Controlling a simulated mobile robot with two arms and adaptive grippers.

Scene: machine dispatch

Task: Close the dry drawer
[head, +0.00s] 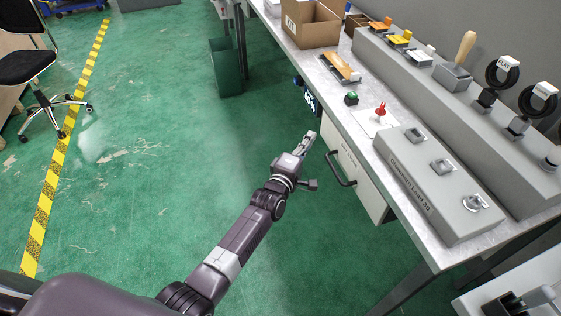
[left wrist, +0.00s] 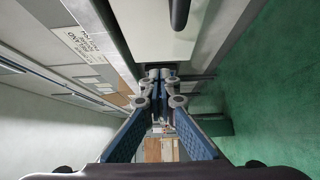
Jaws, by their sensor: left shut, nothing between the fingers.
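The white drawer (head: 361,179) with a black bar handle (head: 341,172) is under the front edge of the workbench. Small lettering on its front is too small to read. I cannot tell how far it stands out. My left gripper (head: 309,141) is shut and empty, beside the drawer's far end, just out from the bench edge. In the left wrist view, the closed fingers (left wrist: 160,84) point along the bench, and a white panel (left wrist: 150,30) with a dark handle (left wrist: 180,12) is close above them. My right gripper is not in view.
The workbench (head: 405,233) carries a grey console (head: 405,187), a red-handled part (head: 381,110), a green button (head: 351,98) and a cardboard box (head: 309,25). A green bin (head: 226,68) stands at its far end. The green floor left of my arm is clear up to the office chair (head: 30,67).

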